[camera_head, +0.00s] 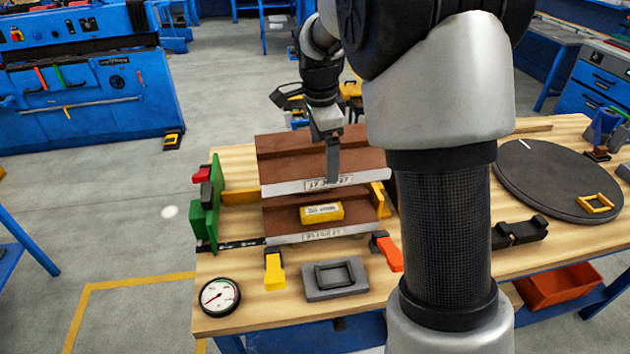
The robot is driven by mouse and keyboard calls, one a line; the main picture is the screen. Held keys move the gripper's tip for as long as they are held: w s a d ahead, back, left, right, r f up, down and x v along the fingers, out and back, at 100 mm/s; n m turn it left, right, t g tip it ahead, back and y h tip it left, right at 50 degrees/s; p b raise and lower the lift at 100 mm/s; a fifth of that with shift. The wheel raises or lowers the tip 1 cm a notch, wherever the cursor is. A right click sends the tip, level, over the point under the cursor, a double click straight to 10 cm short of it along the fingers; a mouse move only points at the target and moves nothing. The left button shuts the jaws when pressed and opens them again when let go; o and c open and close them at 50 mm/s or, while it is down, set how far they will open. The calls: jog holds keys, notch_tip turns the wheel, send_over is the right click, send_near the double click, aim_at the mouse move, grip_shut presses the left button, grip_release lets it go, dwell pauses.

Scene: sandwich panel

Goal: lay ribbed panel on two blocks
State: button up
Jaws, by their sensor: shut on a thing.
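A brown ribbed panel (285,160) with a pale, labelled front edge is in the head camera view, left of my arm. My gripper (333,165) is shut on this panel near its front edge. A second brown panel (285,222) lies lower and nearer, on the wooden workbench. A yellow block (321,212) sits on this lower panel, below the upper panel's front edge. I see no second block on it; the upper panel hides the rear of the lower one. I cannot tell whether the upper panel touches anything below.
A green fixture (208,212) stands left of the panels. Yellow (275,270) and orange (388,252) clamps, a grey frame (336,278) and a dial gauge (220,296) lie in front. A dark round plate (560,178) is at the right.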

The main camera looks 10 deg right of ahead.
notch_tip(320, 180, down, 10)
jog(key=shift+r, duration=0.15)
dwell(0.3)
jog(key=shift+f+b, duration=0.5)
jog(key=shift+b, duration=0.05)
jog(key=o, duration=1.2)
jog(key=shift+r, duration=0.15)
